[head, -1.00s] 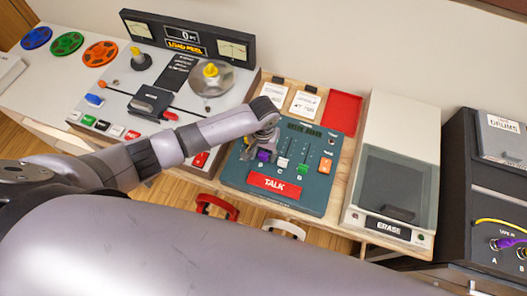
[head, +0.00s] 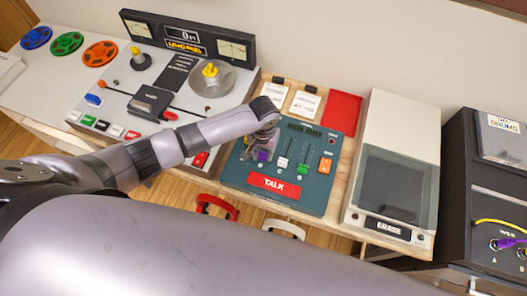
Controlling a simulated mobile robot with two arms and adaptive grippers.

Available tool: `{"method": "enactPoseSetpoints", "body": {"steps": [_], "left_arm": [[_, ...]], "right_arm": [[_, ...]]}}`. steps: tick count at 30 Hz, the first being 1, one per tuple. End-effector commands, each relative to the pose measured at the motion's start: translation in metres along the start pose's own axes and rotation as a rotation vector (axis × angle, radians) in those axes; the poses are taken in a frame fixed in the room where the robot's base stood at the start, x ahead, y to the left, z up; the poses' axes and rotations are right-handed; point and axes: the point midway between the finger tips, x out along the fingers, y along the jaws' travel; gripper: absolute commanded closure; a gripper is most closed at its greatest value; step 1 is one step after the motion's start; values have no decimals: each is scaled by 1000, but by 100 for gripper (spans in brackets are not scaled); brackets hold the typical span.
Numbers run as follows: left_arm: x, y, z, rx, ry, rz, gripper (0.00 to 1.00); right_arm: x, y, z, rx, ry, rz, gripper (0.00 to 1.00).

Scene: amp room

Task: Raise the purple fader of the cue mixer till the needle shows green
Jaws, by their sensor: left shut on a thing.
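The cue mixer (head: 312,203) is a teal panel with a red TALK bar (head: 273,185) along its front. Its purple fader (head: 263,156) shows at the left of the fader row, low in its slot. A white fader (head: 283,162) and a green fader (head: 302,168) stand to its right. My left gripper (head: 259,150) reaches down over the mixer's left side and is shut on the purple fader. The gripper and wrist hide the fader's slot. A dark display strip (head: 304,128) lies at the mixer's top; no needle reading can be made out. My right gripper is not in view.
A tape deck (head: 115,88) with two meters stands left. A clear-lidded ERASE box (head: 392,185) stands close right. Red headphones (head: 217,206) and white headphones (head: 284,229) hang at the front edge.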

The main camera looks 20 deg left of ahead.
Motion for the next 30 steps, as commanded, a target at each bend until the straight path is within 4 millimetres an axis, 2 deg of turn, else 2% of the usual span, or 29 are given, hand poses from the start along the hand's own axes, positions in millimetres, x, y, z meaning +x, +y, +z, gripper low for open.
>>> {"method": "enactPoseSetpoints", "body": {"steps": [2,10,20,21,30], "left_arm": [[0,0,-4,-1,1,-1,100],[2,0,-47,-3,4,-2,100],[0,0,-51,-1,0,0,100],[0,0,-51,-1,0,0,74],[0,0,-50,-1,0,0,55]], "right_arm": [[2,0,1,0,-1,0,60],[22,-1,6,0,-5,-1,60],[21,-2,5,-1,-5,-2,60],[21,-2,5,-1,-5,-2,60],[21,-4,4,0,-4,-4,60]]}}
